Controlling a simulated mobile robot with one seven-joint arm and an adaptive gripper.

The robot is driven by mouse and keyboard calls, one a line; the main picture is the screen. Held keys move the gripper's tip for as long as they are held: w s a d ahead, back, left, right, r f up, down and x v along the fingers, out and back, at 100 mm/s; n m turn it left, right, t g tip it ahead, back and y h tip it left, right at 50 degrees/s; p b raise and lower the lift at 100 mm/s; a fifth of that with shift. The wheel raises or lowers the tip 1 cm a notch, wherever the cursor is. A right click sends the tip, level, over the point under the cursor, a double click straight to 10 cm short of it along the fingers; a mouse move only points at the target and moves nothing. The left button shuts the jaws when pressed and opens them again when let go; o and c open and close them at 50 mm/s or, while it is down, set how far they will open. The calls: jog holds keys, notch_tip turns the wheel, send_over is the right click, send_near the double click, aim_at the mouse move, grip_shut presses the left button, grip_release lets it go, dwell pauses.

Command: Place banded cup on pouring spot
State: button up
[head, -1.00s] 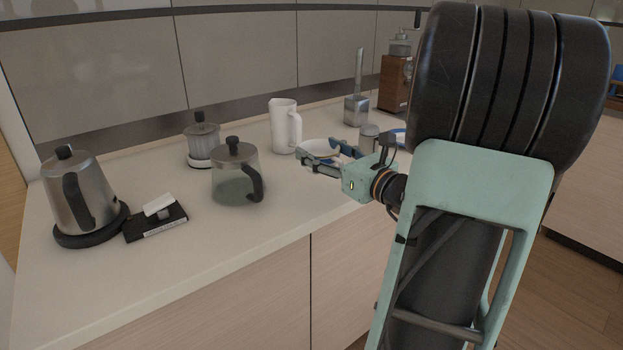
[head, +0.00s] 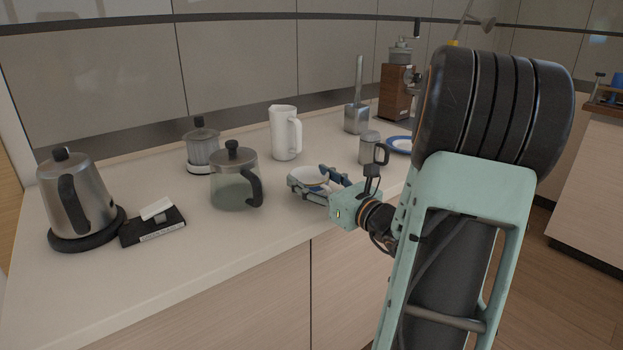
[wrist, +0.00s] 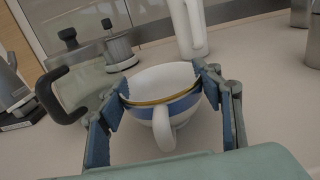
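The banded cup (head: 309,174) is white with a blue band and a gold line. In the wrist view the cup (wrist: 168,88) sits between my two fingers, its handle toward the camera. My gripper (head: 320,180) is shut on its sides, near the front of the counter and right of the glass pot (head: 233,180). Whether the cup's base touches the counter is hidden. No marked pouring spot can be made out.
A blue-rimmed saucer (head: 398,143) and a metal jug (head: 369,150) stand behind my gripper. A white pitcher (head: 284,133), a French press (head: 201,148), a kettle (head: 77,198) and a black scale (head: 152,226) are farther left. The front counter strip (head: 200,250) is clear.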

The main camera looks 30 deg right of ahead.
jog(key=o, duration=0.4)
jog(key=shift+r, duration=0.2)
jog(key=s+p, duration=0.2)
jog(key=s, duration=1)
jog(key=shift+d, duration=0.45)
jog(key=shift+f, duration=0.1)
